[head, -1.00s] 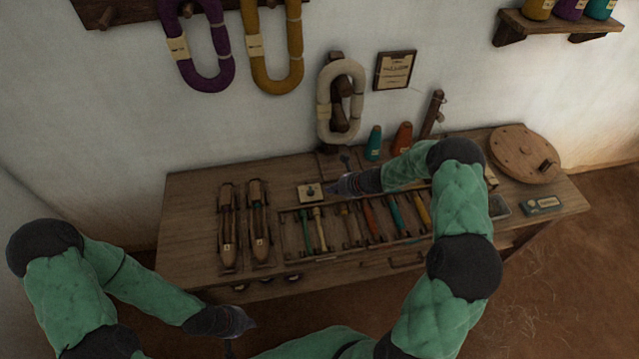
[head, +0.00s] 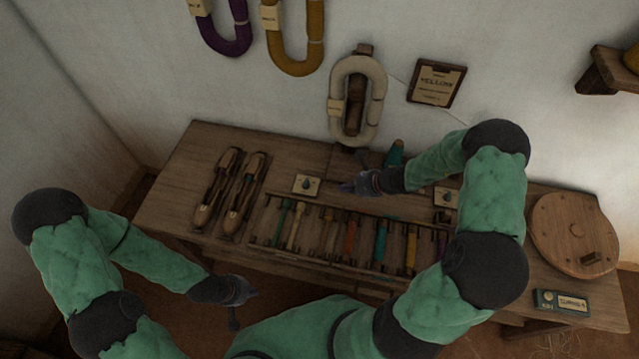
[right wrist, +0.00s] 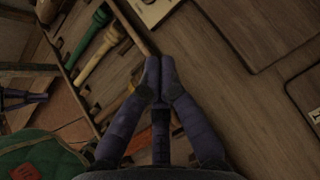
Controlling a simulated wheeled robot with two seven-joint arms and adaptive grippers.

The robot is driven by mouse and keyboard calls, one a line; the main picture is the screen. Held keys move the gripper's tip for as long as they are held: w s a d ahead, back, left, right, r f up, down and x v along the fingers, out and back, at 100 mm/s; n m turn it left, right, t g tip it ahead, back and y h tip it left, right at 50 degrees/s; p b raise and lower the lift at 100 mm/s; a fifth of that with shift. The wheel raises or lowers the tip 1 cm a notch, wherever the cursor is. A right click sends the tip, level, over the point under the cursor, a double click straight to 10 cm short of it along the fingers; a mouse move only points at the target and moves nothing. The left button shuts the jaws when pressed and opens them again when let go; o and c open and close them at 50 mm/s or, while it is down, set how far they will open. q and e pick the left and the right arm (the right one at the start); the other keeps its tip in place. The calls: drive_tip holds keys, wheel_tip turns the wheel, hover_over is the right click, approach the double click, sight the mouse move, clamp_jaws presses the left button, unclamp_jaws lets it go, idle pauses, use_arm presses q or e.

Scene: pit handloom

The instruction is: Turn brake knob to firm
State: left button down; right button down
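A small pale plate with a dark knob (head: 307,185) lies on the workbench, behind the left end of the bobbin tray. A second pale plate with a knob (head: 446,197) sits farther right, partly beside my right arm. I cannot read markings on either, so the knob's setting is not clear. My right gripper (head: 347,187) is just right of the left plate, apart from it, above the bench. In the right wrist view its fingertips (right wrist: 160,65) meet with nothing between them; a plate's edge (right wrist: 152,10) shows at the top. My left gripper (head: 248,290) hangs in front of the bench; its fingers are unclear.
The tray (head: 262,222) of coloured bobbins lies in front of the knobs. Two wooden shuttles (head: 215,188) lie left. A round wooden disc (head: 575,228) and a small labelled box (head: 562,302) are at right. A cream yarn hank (head: 336,100) hangs behind.

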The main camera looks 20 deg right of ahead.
sight(309, 187)
drive_tip(key=b+x, duration=0.3)
drive_tip(key=x, duration=0.7)
drive_tip(key=shift+s+f+b, duration=0.1)
drive_tip(key=shift+f+b, duration=0.05)
drive_tip(key=shift+b, duration=0.25)
drive_tip(key=shift+w+a, duration=0.8)
drive_tip(key=shift+w, duration=0.15)
drive_tip(key=shift+w+a+b, duration=0.45)
drive_tip(key=shift+w+a, duration=0.1)
drive_tip(key=shift+w, duration=0.05)
